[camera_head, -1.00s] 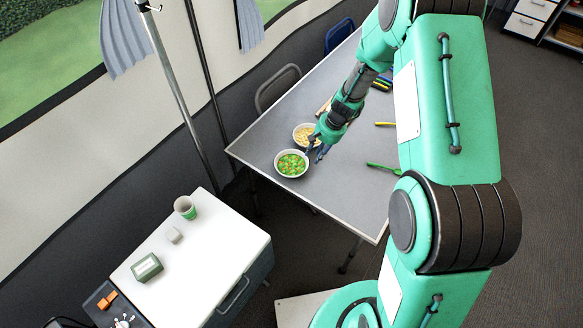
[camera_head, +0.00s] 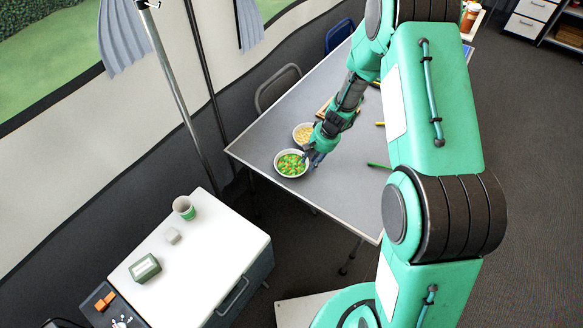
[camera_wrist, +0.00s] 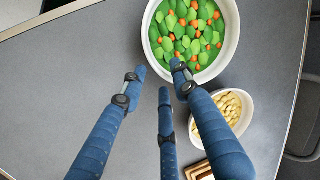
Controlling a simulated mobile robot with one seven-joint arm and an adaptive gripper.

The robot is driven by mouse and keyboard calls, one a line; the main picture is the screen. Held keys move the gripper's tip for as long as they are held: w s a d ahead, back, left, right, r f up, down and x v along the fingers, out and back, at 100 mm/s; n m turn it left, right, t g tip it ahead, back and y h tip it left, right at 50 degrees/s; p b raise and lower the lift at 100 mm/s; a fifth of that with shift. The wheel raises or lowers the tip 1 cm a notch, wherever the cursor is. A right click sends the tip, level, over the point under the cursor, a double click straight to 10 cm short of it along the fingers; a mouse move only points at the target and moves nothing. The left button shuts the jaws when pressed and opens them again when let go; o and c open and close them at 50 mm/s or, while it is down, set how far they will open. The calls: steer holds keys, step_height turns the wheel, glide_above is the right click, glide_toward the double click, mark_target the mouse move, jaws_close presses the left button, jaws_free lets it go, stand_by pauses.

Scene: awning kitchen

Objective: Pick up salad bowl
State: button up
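The salad bowl (camera_head: 292,163) is white and round, filled with green leaves and orange bits. It stands near the left corner of the grey table (camera_head: 262,128). In the wrist view the salad bowl (camera_wrist: 228,48) is at the top right. My gripper (camera_head: 308,157) is at the bowl's right side, with its blue fingers spread open. In the wrist view, one finger of my gripper (camera_wrist: 155,75) reaches over the near rim to the salad. The other two fingers are outside the bowl, over the table. The bowl rests on the table.
A second white bowl with pale yellow pieces (camera_head: 303,132) stands close behind the salad bowl; it also shows in the wrist view (camera_wrist: 247,110). A brown-edged item (camera_wrist: 196,171) lies beside it. A green utensil (camera_head: 378,165) lies further right. The table left of the fingers is bare.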

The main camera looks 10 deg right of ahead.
steer(key=shift+a+f, duration=0.2)
steer(key=shift+f, duration=0.35)
jaws_close()
